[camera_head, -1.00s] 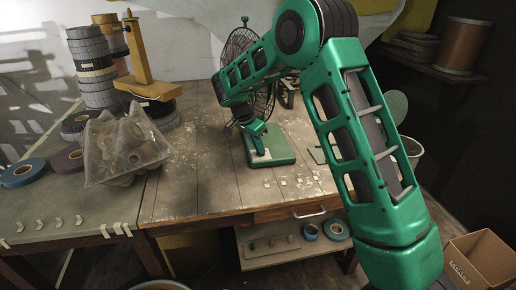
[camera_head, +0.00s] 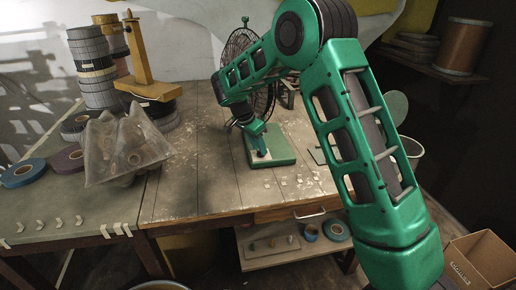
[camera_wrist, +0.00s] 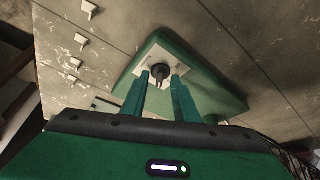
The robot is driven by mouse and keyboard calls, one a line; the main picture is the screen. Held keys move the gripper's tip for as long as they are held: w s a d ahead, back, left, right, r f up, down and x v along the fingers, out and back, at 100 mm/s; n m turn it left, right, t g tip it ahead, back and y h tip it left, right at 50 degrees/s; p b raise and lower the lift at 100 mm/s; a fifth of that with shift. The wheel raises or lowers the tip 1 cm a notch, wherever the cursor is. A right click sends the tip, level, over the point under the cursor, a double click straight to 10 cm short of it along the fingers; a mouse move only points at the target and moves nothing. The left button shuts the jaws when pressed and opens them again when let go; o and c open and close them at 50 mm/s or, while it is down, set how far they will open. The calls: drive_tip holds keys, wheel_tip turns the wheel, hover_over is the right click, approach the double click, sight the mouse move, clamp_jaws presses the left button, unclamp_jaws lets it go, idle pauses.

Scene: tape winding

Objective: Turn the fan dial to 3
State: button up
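The fan (camera_head: 266,98) stands on the wooden table, its wire cage largely behind my arm. Its green base (camera_head: 283,152) carries a pale dial plate; in the wrist view the base (camera_wrist: 210,85) fills the upper middle. The dark dial knob (camera_wrist: 160,72) sits on the pale plate (camera_wrist: 178,70). My gripper (camera_wrist: 160,78) points at the knob, with one finger on each side and a gap between them. Whether the fingertips touch the knob cannot be told. The dial's numbers are too small to read. In the head view my gripper (camera_head: 259,148) is just over the base's front left.
Small pale pieces (camera_head: 284,181) lie on the table (camera_head: 195,170) in front of the base. A clear plastic bag (camera_head: 125,150), tape rolls (camera_head: 23,172) and a yellow stand (camera_head: 140,65) are to the left. A cardboard box (camera_head: 480,262) is at the lower right.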

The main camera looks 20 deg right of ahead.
drive_tip(key=v, duration=1)
drive_tip(key=shift+r, duration=0.2)
drive_tip(key=shift+a, duration=0.1)
drive_tip(key=s+d+r+n+g+y, duration=0.1)
drive_tip(key=s+d+r+n, duration=0.15)
drive_tip(key=s+d, duration=0.75)
drive_tip(key=s+d+r+n, duration=0.1)
drive_tip(key=s+d+r, duration=0.3)
drive_tip(key=s+d, duration=0.55)
drive_tip(key=s+f+n+y, duration=0.1)
drive_tip(key=s+f, duration=0.1)
drive_tip(key=s, duration=1.2)
drive_tip(key=s+d+f+n+y, duration=0.1)
drive_tip(key=s+f+n+y, duration=0.1)
drive_tip(key=s, duration=1.1)
drive_tip(key=shift+s+f+g, duration=0.4)
drive_tip(key=shift+f, duration=0.2)
